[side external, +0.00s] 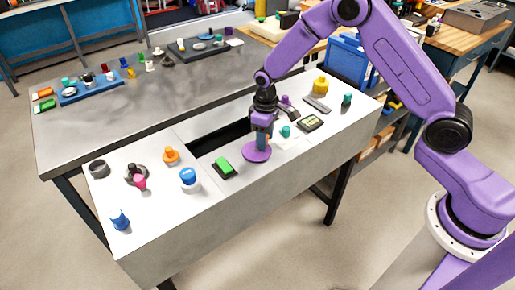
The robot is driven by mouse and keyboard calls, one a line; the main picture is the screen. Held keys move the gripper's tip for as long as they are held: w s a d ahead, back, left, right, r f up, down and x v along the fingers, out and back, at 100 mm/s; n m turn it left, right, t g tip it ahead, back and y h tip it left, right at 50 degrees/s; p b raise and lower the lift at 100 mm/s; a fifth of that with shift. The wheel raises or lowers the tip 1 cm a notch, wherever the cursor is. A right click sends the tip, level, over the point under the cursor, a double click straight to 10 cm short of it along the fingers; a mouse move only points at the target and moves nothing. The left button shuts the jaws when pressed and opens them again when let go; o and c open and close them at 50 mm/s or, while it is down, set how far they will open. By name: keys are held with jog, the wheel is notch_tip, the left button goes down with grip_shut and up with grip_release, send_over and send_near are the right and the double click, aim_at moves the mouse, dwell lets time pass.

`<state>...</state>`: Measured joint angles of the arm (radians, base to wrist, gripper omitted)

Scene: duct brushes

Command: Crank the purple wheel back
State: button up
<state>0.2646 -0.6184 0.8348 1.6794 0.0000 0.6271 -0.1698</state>
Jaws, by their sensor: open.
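The purple wheel (257,152) is a flat round disc on the pale front worktop, at the right end of a dark rectangular slot (215,139). My gripper (262,141) points down directly over the wheel. Its jaws are open, and the fingertips are at or just above the wheel's upper part. I cannot tell whether they touch it. Any handle or crank on the wheel is hidden behind the gripper.
A green-topped black block (224,168) sits just left of the wheel. A blue-and-white knob (188,179) stands further left. A dark tray (199,46) lies at the back.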

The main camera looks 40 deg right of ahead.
jog(key=c, duration=0.6)
jog(key=shift+s+a, duration=0.1)
jog(key=shift+s, duration=0.6)
jog(key=shift+c, duration=0.2)
jog(key=shift+s+a, duration=0.4)
jog(key=shift+s, duration=0.1)
